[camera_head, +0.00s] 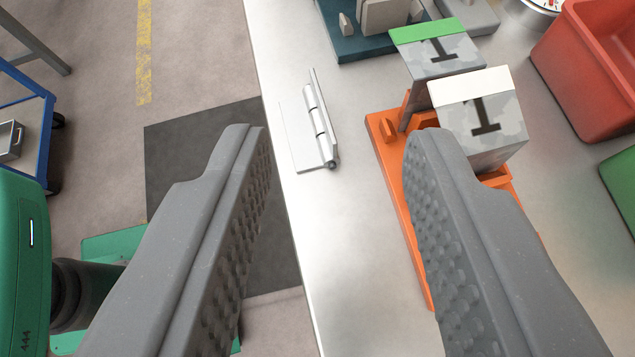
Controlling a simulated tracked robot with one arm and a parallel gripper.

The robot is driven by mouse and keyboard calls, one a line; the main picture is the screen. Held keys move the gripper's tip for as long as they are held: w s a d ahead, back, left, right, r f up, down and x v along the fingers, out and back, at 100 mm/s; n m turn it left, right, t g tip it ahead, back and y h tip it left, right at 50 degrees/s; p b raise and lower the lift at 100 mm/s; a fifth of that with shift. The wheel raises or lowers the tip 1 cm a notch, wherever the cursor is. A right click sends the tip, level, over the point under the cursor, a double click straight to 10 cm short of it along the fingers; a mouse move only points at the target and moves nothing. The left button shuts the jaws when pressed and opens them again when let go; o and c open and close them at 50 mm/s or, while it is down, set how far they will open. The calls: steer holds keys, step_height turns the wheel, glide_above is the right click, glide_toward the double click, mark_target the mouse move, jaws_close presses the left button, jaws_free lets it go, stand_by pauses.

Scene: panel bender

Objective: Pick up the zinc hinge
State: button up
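The zinc hinge (312,123) is a silvery hinge with a knuckled barrel. It lies on the pale metal table (345,215) near its left edge, one leaf on the table and the other seeming to stand up. My gripper (335,145) is open and empty. Its two grey padded fingers point up the picture, one on each side of the hinge. The left finger is over the floor side of the table edge. The right finger overlaps the orange holder. No contact with the hinge shows.
An orange holder (385,160) with grey blocks (483,125) stands close right of the hinge. A dark teal holder (352,45) stands behind. A red bin (590,75) is at the right. Left of the table edge are floor, a dark mat (185,150) and a blue cart (45,125).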

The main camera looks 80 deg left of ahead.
step_height(320, 180, down, 4)
steer(key=d+n, duration=0.1)
steer(key=d, duration=0.1)
steer(key=b, duration=0.3)
glide_toward(323, 113)
steer(key=a, duration=0.1)
steer(key=a+f, duration=0.1)
steer(key=a, duration=0.1)
steer(key=shift+w+a+f+y, duration=0.2)
steer(key=shift+w+f+y, duration=0.05)
steer(key=shift+w+y, duration=0.1)
steer(key=shift+d+f+b+x, duration=0.15)
steer(key=shift+b+x, duration=0.35)
steer(key=shift+x, duration=0.8)
steer(key=shift+d+f+b+x, duration=0.15)
steer(key=shift+b+x, duration=0.35)
steer(key=shift+x, duration=0.85)
steer(key=shift+w, duration=0.1)
jaws_close()
